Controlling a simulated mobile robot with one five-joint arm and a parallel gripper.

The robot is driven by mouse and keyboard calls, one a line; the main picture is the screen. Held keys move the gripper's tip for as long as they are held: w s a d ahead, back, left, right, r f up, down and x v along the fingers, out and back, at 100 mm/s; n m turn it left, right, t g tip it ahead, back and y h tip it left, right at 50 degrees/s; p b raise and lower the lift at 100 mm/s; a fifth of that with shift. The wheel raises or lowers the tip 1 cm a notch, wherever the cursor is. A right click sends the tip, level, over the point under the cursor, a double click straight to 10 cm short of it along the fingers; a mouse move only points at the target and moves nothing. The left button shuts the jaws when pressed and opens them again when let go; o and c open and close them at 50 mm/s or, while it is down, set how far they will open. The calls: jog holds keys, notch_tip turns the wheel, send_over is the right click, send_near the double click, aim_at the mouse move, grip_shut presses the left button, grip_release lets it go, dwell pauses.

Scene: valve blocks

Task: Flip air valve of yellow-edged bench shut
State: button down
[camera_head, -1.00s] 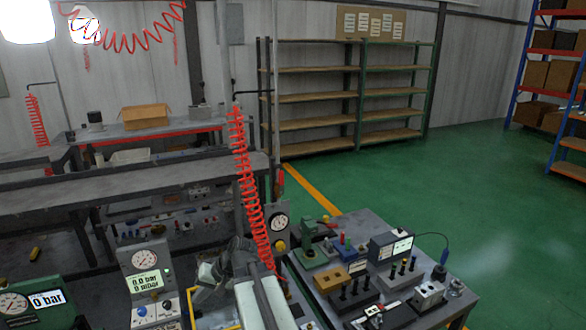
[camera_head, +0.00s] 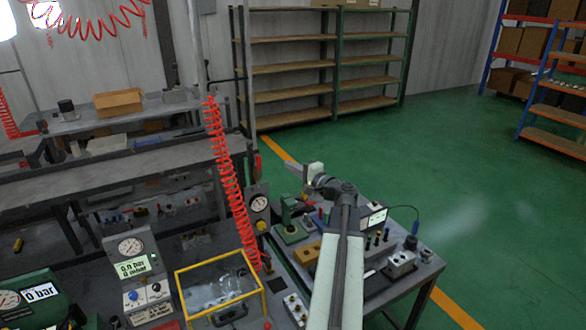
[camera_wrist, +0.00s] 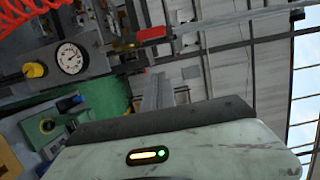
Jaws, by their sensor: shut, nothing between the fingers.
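A small red lever (camera_head: 257,164) stands upright above a round gauge (camera_head: 259,204) on a grey panel, behind the yellow-edged glass-sided box (camera_head: 179,298). It looks like the air valve's handle, roughly in line with its pipe. A yellow knob (camera_head: 262,226) sits below the gauge. The wrist view is turned sideways and shows the red lever (camera_wrist: 151,33), gauge (camera_wrist: 70,57) and yellow knob (camera_wrist: 35,70). My gripper (camera_head: 310,171) is shut and empty, in the air to the right of the lever and apart from it. Its fingertips are too small to make out.
A coiled red hose (camera_head: 228,175) hangs just left of the lever. A workbench (camera_head: 415,272) with blocks and instruments lies below and right of my arm. A green device (camera_head: 291,225) stands near the panel. Green floor (camera_head: 440,150) is open to the right.

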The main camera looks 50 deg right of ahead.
aim_at(260, 167)
jog(key=w+a, duration=0.3)
jog(key=w, duration=0.4)
jog(key=shift+w, duration=0.2)
